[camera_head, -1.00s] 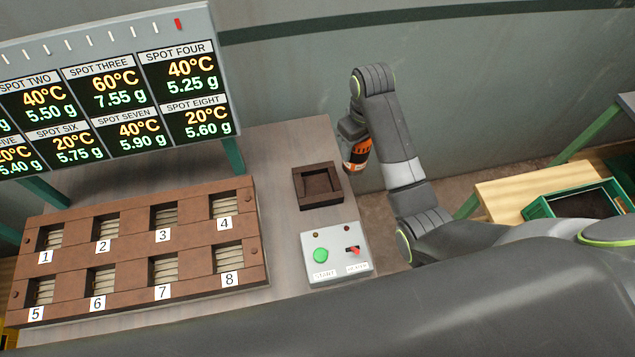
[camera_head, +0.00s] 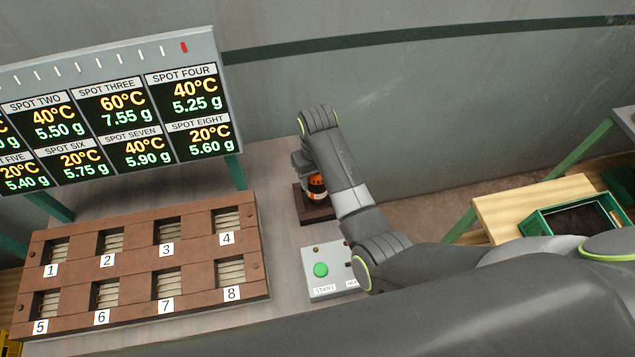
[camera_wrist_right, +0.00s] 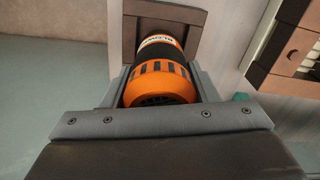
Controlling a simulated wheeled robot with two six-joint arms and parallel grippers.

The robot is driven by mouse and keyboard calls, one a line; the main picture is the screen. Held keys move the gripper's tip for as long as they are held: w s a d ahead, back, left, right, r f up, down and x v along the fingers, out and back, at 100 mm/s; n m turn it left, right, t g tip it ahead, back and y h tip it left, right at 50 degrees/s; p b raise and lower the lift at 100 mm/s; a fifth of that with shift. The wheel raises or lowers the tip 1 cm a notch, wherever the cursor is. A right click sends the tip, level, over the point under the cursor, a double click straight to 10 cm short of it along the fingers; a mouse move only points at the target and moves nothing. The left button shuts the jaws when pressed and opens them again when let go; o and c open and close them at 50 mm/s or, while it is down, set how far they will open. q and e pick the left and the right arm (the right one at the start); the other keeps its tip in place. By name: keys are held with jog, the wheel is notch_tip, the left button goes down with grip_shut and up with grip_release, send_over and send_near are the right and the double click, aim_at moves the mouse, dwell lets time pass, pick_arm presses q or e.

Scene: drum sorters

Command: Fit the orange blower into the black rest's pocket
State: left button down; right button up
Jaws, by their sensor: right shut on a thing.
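The orange blower (camera_head: 317,187), orange with a black band and a pale label, is held in my right gripper (camera_head: 308,172). The right wrist view shows the blower (camera_wrist_right: 160,82) between the two grey fingers, its vented orange end towards the camera. The rest (camera_head: 318,217), a dark brown square block here, lies under and beyond the blower. In the right wrist view the blower's far end overlaps the rest (camera_wrist_right: 193,17). The arm and blower hide most of the pocket, so I cannot tell whether they touch. My left gripper is not in view.
A control box (camera_head: 325,281) with a green button stands just in front of the rest, partly behind my right arm. A brown numbered tray (camera_head: 141,262) fills the table's left. A display board (camera_head: 233,125) stands behind. A green crate (camera_head: 545,224) is far right.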

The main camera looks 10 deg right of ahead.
jog(key=shift+f, duration=1.7)
jog(key=shift+f, duration=0.1)
jog(key=o, duration=1.6)
notch_tip(320, 180, up, 11)
jog(key=shift+r+p, duration=0.2)
jog(key=shift+p, duration=0.15)
jog(key=shift+r, duration=0.45)
